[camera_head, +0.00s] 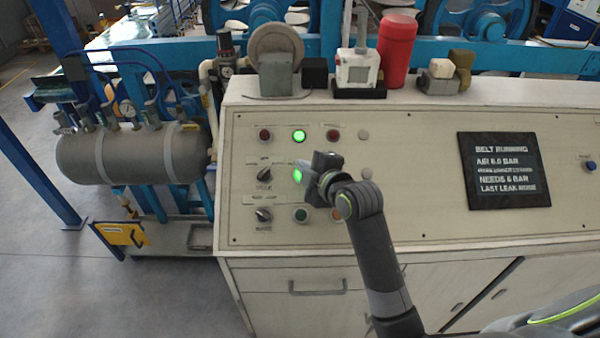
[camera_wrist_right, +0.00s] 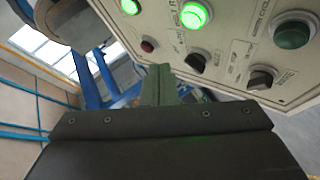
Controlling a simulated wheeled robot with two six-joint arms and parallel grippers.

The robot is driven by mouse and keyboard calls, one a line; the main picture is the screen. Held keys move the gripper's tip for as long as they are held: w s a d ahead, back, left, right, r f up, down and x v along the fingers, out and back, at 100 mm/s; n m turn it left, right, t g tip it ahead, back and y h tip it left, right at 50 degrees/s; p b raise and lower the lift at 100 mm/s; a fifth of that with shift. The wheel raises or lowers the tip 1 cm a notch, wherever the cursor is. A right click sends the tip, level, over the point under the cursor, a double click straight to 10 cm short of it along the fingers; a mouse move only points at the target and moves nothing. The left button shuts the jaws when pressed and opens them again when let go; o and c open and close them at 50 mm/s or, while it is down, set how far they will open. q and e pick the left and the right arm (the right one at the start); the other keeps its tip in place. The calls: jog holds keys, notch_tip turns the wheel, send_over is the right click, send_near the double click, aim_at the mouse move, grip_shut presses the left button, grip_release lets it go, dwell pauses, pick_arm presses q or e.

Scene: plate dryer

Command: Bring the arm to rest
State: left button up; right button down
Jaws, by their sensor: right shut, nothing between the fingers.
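My right arm comes in from the bottom right of the head view, dark grey with green rings. Its right gripper (camera_head: 312,182) is in front of the left part of the beige control panel (camera_head: 420,135), beside a lit green button (camera_head: 297,175). I cannot tell whether it touches the panel. In the right wrist view the fingers (camera_wrist_right: 158,84) are shut together with nothing between them. The panel face with a lit green light (camera_wrist_right: 195,14) and dark knobs is above and to the right there. My left gripper is not in view.
The panel has two selector knobs (camera_head: 264,174), a second lit green light (camera_head: 299,136) and a black sign (camera_head: 504,170) reading "BELT RUNNING". A red canister (camera_head: 397,50) and small boxes stand on top. A grey tank (camera_head: 135,155) is at left. Open floor lies front left.

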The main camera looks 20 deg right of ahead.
dwell(0.4)
jog(key=s+d+f+m, duration=0.1)
jog(key=s+f, duration=0.1)
jog(key=s+d+f+m+g+h, duration=0.1)
jog(key=s+d+f+m+g, duration=0.1)
jog(key=s+f, duration=0.1)
jog(key=shift+s+f, duration=0.35)
jog(key=s+d+f+m+g+h, duration=0.1)
jog(key=s+d+f+m+g, duration=0.3)
jog(key=s, duration=0.6)
jog(key=s+d+f+m+g+h, duration=0.1)
jog(key=s+d+f+m+h, duration=0.3)
jog(key=s, duration=0.6)
jog(key=s+d+f+m+g+y, duration=0.1)
jog(key=s+d+f+m+g, duration=0.15)
jog(key=s+m, duration=0.5)
notch_tip(320, 180, down, 24)
jog(key=s+n+g+b, duration=0.1)
jog(key=s+n+g, duration=0.1)
jog(key=s+f+g+b, duration=0.1)
jog(key=s+f, duration=1.3)
jog(key=f, duration=0.3)
jog(key=shift+s+a+f+y, duration=0.3)
jog(key=shift+s+a+f, duration=0.05)
jog(key=shift+s, duration=0.05)
